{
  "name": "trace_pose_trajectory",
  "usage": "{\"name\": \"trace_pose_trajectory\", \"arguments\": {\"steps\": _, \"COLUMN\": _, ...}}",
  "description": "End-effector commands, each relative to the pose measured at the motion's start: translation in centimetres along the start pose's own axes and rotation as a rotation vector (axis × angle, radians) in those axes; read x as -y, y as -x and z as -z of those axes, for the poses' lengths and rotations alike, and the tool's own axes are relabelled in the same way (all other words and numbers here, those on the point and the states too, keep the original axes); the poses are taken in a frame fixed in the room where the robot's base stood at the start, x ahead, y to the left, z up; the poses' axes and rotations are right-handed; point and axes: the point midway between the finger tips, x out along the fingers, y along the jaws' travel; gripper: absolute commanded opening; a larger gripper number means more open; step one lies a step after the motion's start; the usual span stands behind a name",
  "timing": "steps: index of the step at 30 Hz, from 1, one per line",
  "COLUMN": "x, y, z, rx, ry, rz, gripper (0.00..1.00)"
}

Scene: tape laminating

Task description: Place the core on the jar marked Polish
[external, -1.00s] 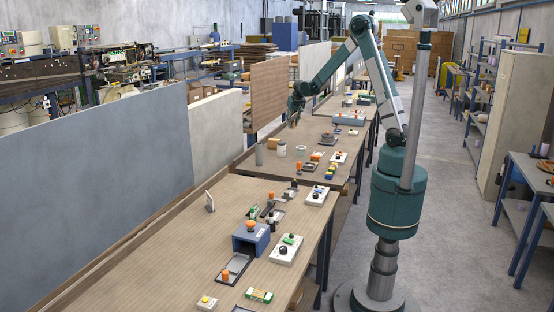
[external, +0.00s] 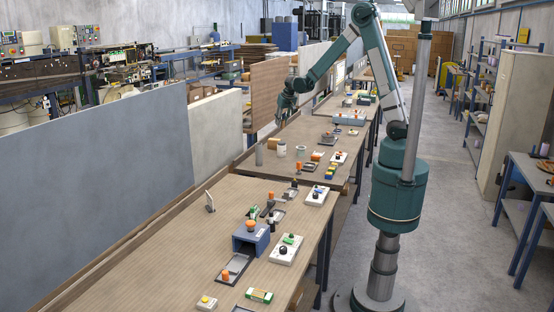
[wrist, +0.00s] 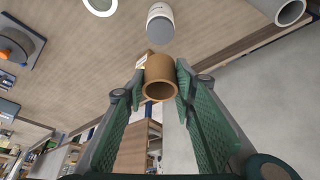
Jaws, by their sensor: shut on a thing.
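My gripper (wrist: 158,88) is shut on a brown core (wrist: 159,68), a short hollow tube, held across its outside with its open end towards the camera.
A grey cylinder (external: 259,155) stands left of the jar and a pale ring (external: 301,150) lies right of it. Trays and small parts line the bench's right side. A low grey panel (external: 95,200) stands along its left.

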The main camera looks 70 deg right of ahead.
Motion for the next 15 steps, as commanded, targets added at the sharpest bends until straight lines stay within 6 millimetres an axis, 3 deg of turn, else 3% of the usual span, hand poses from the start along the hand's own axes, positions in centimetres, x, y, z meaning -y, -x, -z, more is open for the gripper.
{"name": "trace_pose_trajectory", "arguments": {"steps": 8, "x": 0.0, "y": -0.7, "z": -0.3, "rx": 0.000, "ry": 0.000, "rz": 0.000, "gripper": 0.21}}
{"name": "trace_pose_trajectory", "arguments": {"steps": 15, "x": 0.0, "y": -3.2, "z": -1.3, "rx": 0.000, "ry": 0.000, "rz": 0.000, "gripper": 0.21}}
